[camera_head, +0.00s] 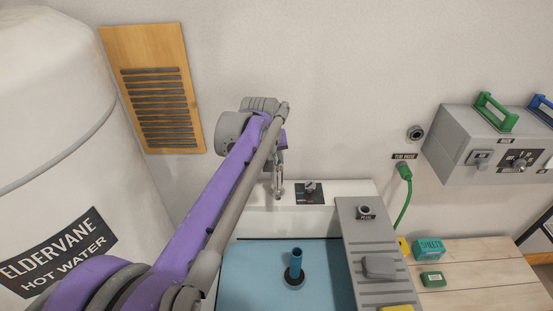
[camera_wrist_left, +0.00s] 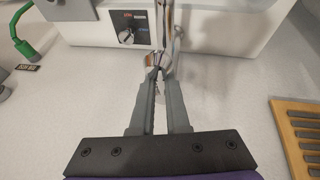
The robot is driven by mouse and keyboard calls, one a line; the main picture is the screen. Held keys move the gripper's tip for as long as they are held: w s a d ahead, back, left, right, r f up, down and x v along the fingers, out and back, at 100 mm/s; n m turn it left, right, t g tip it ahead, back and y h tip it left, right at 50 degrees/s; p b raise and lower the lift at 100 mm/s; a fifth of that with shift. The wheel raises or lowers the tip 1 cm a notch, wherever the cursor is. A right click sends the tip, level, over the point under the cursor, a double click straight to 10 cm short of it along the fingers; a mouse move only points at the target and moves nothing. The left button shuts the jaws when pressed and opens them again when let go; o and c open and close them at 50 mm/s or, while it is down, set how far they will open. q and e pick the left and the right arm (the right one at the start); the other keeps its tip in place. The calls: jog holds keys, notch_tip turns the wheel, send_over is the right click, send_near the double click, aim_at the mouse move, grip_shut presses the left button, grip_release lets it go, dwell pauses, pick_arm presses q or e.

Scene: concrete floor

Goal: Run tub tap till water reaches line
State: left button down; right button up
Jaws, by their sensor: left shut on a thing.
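The tub (camera_head: 340,187) stands against the wall, with a white back ledge and a blue interior or water surface (camera_head: 250,280). I cannot tell which, and I see no fill line. A dark blue upright tube (camera_head: 297,262) in a black ring stands in the blue area. The chrome tap (camera_head: 279,189) is on the back ledge, partly hidden by my arm. My left gripper (camera_head: 278,172) is at the tap. In the left wrist view, its fingers (camera_wrist_left: 158,82) are closed on a chrome part of the tap (camera_wrist_left: 155,62). Running water cannot be made out. My right gripper is out of view.
A small knob (camera_head: 309,187) on a dark panel is right of the tap. A grey ridged board (camera_head: 375,290) crosses the tub's right side. A wooden bench (camera_head: 480,275) with small boxes, a grey control box (camera_head: 470,150) and a green hose (camera_head: 405,195) are right. A hot water tank (camera_head: 60,130) stands left.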

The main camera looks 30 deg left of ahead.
pick_arm(q)
jog(key=shift+d, duration=0.1)
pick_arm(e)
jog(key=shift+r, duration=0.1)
pick_arm(q)
jog(key=shift+r+g+p, duration=0.25)
jog(key=shift+g+p, duration=0.05)
jog(key=shift+w+a+r+g+h+p, duration=0.3)
jog(key=shift+w+r+g+h+p, duration=0.25)
jog(key=shift+r+g+p, duration=0.3)
jog(key=shift+s+f, duration=0.1)
jog(key=shift+f, duration=0.05)
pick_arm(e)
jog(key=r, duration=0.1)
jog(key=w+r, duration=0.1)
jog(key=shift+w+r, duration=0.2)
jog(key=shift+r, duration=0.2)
pick_arm(q)
jog(key=c, duration=0.9)
grip_release()
jog(key=shift+s, duration=0.1)
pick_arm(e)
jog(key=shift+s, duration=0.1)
pick_arm(q)
jog(key=v, duration=1.1)
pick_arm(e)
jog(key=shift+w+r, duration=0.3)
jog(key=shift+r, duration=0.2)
